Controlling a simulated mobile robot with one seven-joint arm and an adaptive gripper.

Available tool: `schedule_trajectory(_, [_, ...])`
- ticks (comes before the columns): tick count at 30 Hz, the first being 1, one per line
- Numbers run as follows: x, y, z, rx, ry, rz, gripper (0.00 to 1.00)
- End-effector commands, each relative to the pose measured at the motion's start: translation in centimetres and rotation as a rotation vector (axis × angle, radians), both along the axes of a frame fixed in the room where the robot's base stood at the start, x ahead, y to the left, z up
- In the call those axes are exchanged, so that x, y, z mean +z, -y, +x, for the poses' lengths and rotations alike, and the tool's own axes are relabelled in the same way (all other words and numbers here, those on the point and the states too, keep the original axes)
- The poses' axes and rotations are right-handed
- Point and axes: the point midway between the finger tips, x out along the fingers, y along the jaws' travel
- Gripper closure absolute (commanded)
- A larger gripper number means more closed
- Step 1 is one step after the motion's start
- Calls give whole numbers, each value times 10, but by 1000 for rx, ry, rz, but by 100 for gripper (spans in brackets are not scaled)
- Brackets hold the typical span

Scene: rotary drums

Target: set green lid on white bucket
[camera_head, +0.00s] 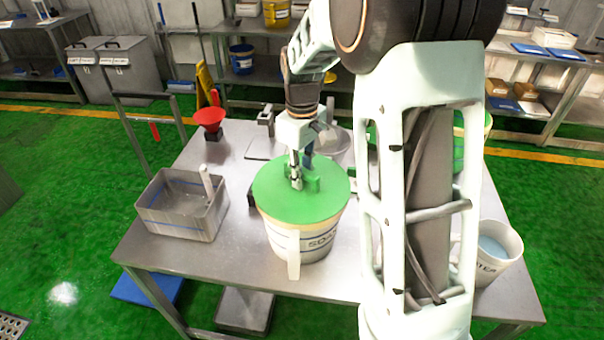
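The round green lid (276,194) is level over the mouth of the white bucket (318,250), roughly centred and covering the opening. Whether it is fully seated or slightly above the rim I cannot tell. The bucket stands upright on the metal table and has dark lettering and a pale handle at its front. My gripper (296,182) points down at the raised green handle in the middle of the lid, and its fingertips are at that handle. The fingers show too small and side-on to tell whether they grip it.
A grey open bin (180,224) stands left on the metal table (152,255). A red funnel (210,118) is at the back left. A white jug (497,250) with bluish contents is at the right. My arm hides much of the table's right side.

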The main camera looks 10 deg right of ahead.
Motion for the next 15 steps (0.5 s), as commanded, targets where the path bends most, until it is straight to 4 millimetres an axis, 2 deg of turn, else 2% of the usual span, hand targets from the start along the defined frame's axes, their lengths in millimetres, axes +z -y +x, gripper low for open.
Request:
schedule_trajectory(1, [1, 0, 0, 0, 0, 0, 75])
schedule_trajectory(4, [1, 0, 0, 0, 0, 0, 65])
schedule_trajectory(11, [1, 0, 0, 0, 0, 0, 65])
schedule_trajectory(15, [8, 0, 1, 0, 3, 0, 65])
